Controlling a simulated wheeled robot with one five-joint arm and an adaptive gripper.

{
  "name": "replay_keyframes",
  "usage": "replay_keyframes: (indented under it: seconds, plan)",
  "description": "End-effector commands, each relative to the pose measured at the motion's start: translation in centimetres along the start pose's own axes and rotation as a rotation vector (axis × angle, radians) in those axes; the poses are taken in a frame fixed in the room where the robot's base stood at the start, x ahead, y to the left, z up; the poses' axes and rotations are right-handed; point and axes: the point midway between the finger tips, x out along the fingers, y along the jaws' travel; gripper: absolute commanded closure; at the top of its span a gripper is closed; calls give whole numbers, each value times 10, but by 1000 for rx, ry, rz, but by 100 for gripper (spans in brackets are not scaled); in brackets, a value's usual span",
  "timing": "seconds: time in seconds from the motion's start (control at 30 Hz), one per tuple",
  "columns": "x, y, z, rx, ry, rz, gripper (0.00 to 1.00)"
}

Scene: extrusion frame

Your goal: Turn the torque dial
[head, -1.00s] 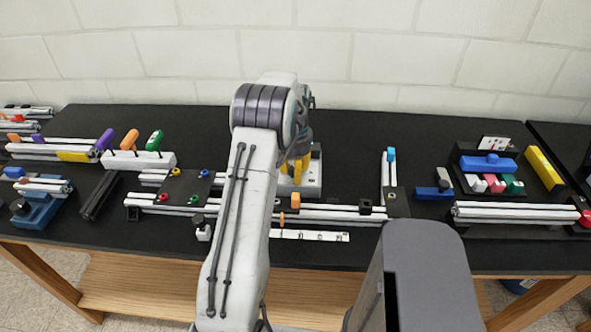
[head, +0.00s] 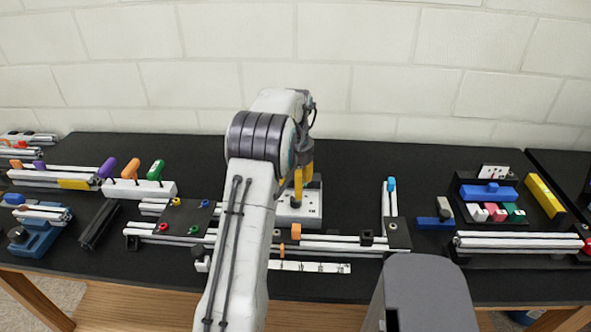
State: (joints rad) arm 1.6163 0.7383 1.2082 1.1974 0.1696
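A light grey box (head: 312,210) with small dark marks on its top stands on the black table behind my arm. A dark round part (head: 295,203) shows on it; this may be the torque dial, but the arm hides much of it. My gripper (head: 298,190) points down over the box. Yellow parts show at the end of the arm; I cannot tell whether they are its fingers or something held. Whether it touches the dial is not clear, and its opening is hidden.
A long rail assembly (head: 335,245) with an orange block (head: 296,231) lies in front of the box. A white holder (head: 140,189) with coloured handles stands left. A blue block (head: 488,193) and coloured pieces are at right. The table behind the box is clear.

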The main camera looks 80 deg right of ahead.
Motion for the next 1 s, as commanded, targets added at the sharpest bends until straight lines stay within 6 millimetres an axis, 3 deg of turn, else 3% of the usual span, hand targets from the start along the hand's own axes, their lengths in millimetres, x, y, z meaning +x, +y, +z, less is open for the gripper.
replay_keyframes:
  seconds: [0.2, 0.4, 1.0]
  plan:
    - [-33, 0, -1, 0, 2, 0, 43]
    - [-50, 0, 0, 0, 0, 0, 43]
    - [-56, 0, 0, 0, -2, 0, 43]
